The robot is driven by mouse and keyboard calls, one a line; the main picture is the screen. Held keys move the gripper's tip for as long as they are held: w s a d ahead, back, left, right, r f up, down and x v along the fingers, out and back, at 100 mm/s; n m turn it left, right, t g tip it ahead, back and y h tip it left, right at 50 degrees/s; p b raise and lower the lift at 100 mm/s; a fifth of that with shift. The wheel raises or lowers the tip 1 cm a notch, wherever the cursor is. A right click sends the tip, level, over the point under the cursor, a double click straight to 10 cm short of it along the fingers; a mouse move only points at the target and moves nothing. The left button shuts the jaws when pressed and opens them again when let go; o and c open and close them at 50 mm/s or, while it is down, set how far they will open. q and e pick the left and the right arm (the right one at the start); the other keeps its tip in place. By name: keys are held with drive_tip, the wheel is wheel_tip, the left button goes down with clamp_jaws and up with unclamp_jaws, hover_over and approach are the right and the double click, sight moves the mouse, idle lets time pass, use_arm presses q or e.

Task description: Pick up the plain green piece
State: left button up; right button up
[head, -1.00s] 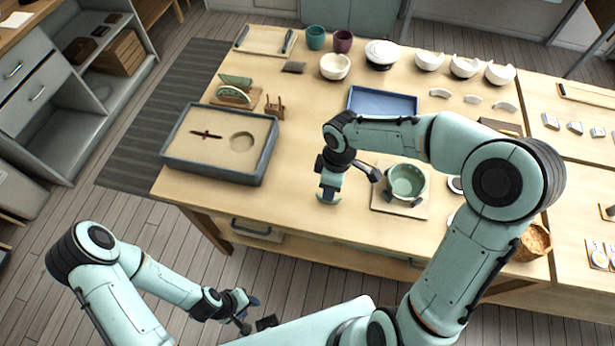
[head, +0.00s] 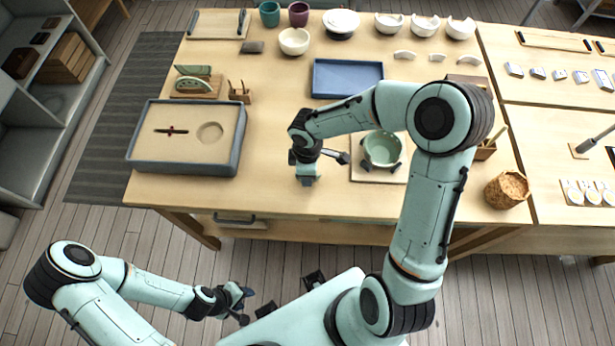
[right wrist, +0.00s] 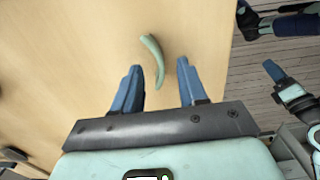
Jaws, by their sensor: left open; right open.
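The plain green piece (right wrist: 151,45) is a slim curved shard lying on the bare wooden table in the right wrist view. My right gripper (head: 306,180) is over the table's front part, left of a green bowl (head: 382,147); it hides most of the piece in the head view. In the right wrist view its two blue fingers stand apart, one on each side of the piece's lower end, with gaps on both sides. My left gripper (head: 243,304) is open and empty, in front of the table and away from it.
The bowl stands in a clamp holder on a board, close to the right gripper. A grey foam-lined tray (head: 182,169) lies to the left. A blue tray (head: 347,80) lies behind. A wicker basket (head: 507,190) stands at the right front edge. Table around the piece is clear.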

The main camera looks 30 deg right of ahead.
wheel_tip(320, 180, down, 3)
drive_tip(key=shift+r, duration=0.1)
use_arm(q)
drive_tip(key=shift+s+f, duration=0.15)
drive_tip(key=shift+f, duration=0.1)
use_arm(e)
clamp_jaws()
